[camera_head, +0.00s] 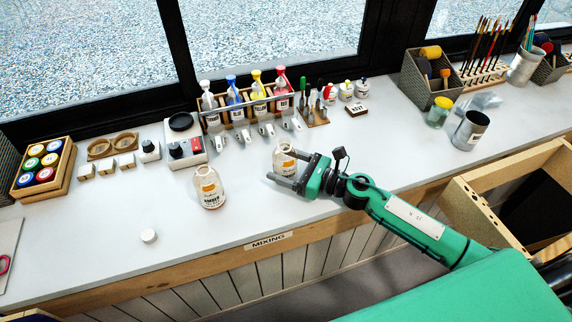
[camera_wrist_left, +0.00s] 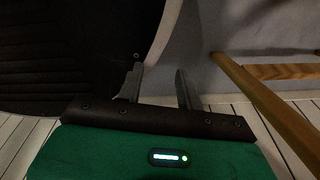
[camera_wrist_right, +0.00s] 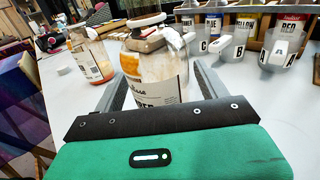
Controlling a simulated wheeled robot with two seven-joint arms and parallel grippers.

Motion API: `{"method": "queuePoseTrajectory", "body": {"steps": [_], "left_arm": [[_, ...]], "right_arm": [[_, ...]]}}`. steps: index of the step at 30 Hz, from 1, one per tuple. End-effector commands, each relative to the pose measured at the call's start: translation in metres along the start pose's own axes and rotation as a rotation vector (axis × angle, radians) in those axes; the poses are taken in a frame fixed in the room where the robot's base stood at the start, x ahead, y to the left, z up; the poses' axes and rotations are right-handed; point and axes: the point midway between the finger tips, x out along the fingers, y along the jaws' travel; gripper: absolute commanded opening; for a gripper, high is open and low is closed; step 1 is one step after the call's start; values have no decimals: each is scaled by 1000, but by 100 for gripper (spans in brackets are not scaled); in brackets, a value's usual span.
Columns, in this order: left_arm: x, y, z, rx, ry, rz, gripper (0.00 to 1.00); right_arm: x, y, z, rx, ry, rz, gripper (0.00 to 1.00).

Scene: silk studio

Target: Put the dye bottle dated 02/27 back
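Two clear glass dye bottles with amber-brown contents and white labels stand upright on the white counter. One bottle (camera_head: 209,188), its label seeming to read AMBER, stands left of centre; it also shows in the right wrist view (camera_wrist_right: 92,62). The other bottle (camera_head: 284,156) stands at my right gripper (camera_head: 281,165). In the right wrist view this bottle (camera_wrist_right: 155,78) is between the two fingers, with a gap visible beside the right finger. I cannot read a date on either label. My left gripper (camera_wrist_left: 157,82) is open and empty, away from the counter.
A wooden rack (camera_head: 217,126) with several coloured bottles stands at the back by the window. A small white cap (camera_head: 148,236) lies at the front left. A metal cup (camera_head: 469,131) and a yellow-lidded jar (camera_head: 438,112) stand at right. The front middle is clear.

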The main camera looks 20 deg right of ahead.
Motion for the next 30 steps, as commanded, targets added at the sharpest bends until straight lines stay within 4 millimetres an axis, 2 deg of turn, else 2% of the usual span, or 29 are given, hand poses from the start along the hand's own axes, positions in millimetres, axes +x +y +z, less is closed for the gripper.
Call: {"method": "queuePoseTrajectory", "body": {"steps": [8, 12, 15, 17, 22, 30], "left_arm": [[-1, 0, -1, 0, 1, 0, 36], [-7, 0, 1, 0, 1, 0, 36], [6, -1, 13, 0, -21, -1, 36], [9, -1, 13, 0, -26, -1, 36], [9, -4, -14, 1, 10, -4, 36], [9, -5, -27, -1, 15, -6, 36]], "right_arm": [[0, 0, 1, 0, 0, 0, 77], [0, 0, 7, 0, 0, 0, 77], [-14, 0, 0, 2, 2, -1, 77], [-24, 0, -1, 1, 3, 0, 77], [-49, 1, 0, 1, 2, 0, 77], [-72, 0, 2, 0, 1, 0, 77]]}}
